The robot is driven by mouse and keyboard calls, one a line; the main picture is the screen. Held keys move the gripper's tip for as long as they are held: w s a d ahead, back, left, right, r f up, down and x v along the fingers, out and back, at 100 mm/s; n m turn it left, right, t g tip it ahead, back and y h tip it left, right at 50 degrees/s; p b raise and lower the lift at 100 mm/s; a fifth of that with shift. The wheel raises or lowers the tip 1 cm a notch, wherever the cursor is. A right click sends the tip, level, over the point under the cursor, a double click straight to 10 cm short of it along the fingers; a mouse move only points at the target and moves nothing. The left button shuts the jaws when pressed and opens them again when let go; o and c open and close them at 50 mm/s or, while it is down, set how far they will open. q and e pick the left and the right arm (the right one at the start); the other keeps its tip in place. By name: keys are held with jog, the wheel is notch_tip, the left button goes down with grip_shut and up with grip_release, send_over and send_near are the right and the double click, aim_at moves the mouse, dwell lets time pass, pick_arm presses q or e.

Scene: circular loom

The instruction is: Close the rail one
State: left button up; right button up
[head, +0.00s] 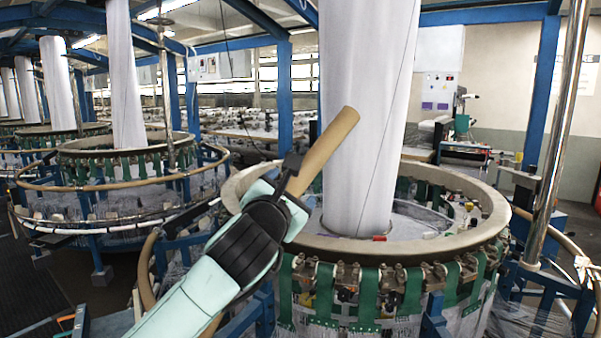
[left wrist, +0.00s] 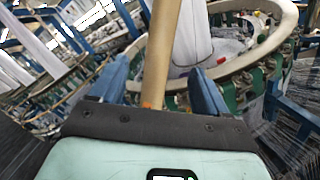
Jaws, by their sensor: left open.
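The rail (head: 328,146) is a tan, rounded bar. In the head view it slants up to the right, its free end in front of the white fabric column and above the loom ring. Its lower part is hidden behind my left arm. My left gripper (head: 291,172) is at the rail, with its dark fingers near the bar. In the left wrist view the rail (left wrist: 159,45) runs between the two blue fingers of the open gripper (left wrist: 160,82), with visible room on both sides. An orange spot shows at the rail's lower end there. My right gripper is not in view.
The circular loom's tan ring (head: 455,240) with green straps stands just beyond the gripper. The white fabric column (head: 375,80) rises from its middle. A metal pole (head: 560,130) stands at the right. Another loom (head: 120,190) stands at the left, with dark floor before it.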

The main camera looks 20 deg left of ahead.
aim_at(303, 176)
pick_arm(q)
jog(key=w+p, duration=0.2)
jog(key=w, duration=0.4)
jog(key=w+p, duration=0.2)
jog(key=w, duration=0.4)
jog(key=shift+w+a+r, duration=0.1)
jog(key=shift+a+r, duration=0.05)
jog(key=shift+a, duration=0.05)
jog(key=shift+w+p, duration=0.3)
jog(key=shift+w, duration=0.2)
jog(key=shift+f, duration=0.2)
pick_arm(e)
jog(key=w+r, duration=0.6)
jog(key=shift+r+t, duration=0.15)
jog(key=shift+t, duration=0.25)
pick_arm(q)
jog(key=shift+s, duration=0.1)
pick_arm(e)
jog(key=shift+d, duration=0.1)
